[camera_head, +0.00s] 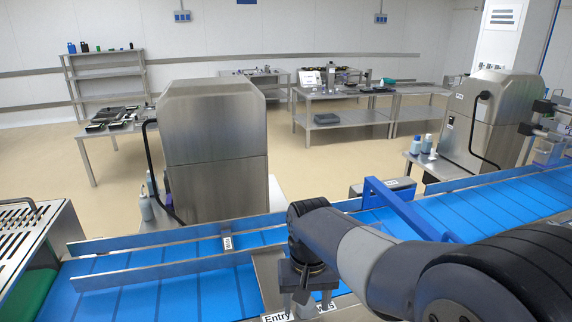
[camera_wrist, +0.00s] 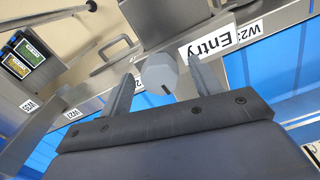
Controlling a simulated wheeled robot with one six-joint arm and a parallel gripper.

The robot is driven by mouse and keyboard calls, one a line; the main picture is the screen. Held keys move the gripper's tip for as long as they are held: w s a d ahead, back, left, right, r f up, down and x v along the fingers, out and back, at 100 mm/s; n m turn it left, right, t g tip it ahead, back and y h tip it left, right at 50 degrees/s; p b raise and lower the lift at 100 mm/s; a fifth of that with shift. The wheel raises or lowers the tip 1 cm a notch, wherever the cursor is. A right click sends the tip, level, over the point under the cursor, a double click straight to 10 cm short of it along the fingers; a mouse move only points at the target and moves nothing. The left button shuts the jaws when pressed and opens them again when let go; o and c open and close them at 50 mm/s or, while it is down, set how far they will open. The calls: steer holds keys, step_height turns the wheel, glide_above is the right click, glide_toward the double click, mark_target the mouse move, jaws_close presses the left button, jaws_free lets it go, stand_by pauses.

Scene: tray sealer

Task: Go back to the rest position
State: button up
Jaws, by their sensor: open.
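My gripper (camera_wrist: 160,70) is open in the wrist view, its two fingers spread apart and angled upward. A grey faceted knob (camera_wrist: 160,76) shows between the fingertips, with a dark mark on its lower side. I cannot tell whether either finger touches it. A white label reading "Entry" (camera_wrist: 212,40) is just to the right of the knob. In the head view my gripper (camera_head: 308,300) points down at the bottom middle, near the "Entry" label (camera_head: 276,317) at the conveyor's near edge. My dark arm hides the area to its right.
A blue conveyor (camera_head: 160,290) with metal guide rails runs across the front. A blue frame (camera_head: 400,208) stands over it, right of my gripper. A steel cabinet (camera_head: 212,140) rises behind the belt. Open floor (camera_head: 330,160) lies beyond, before the steel tables.

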steer(key=shift+n, duration=0.8)
steer(key=shift+r, duration=2.05)
